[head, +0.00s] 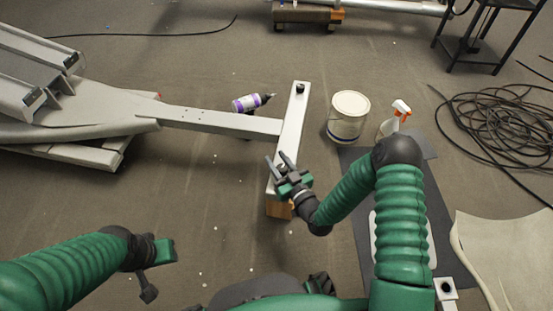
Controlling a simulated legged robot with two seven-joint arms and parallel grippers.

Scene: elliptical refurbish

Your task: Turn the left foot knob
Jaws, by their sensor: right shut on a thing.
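The elliptical's grey frame (220,122) runs from the left to a white crossbar (291,125). A dark foot knob (300,89) shows at the crossbar's far end. The near end rests on a wooden block (278,208). My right gripper (281,163) is at the near end of the crossbar, its fingers over the bar. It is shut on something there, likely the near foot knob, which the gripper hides. My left gripper (160,270) is at the lower left, away from the machine; its finger opening is not clear.
A white bucket (348,117) and a spray bottle (394,120) stand right of the crossbar. A purple-labelled bottle (252,102) lies behind the beam. A dark mat (362,190) is under my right arm. Coiled black cable (500,125) lies at right. Floor at lower left is mostly clear.

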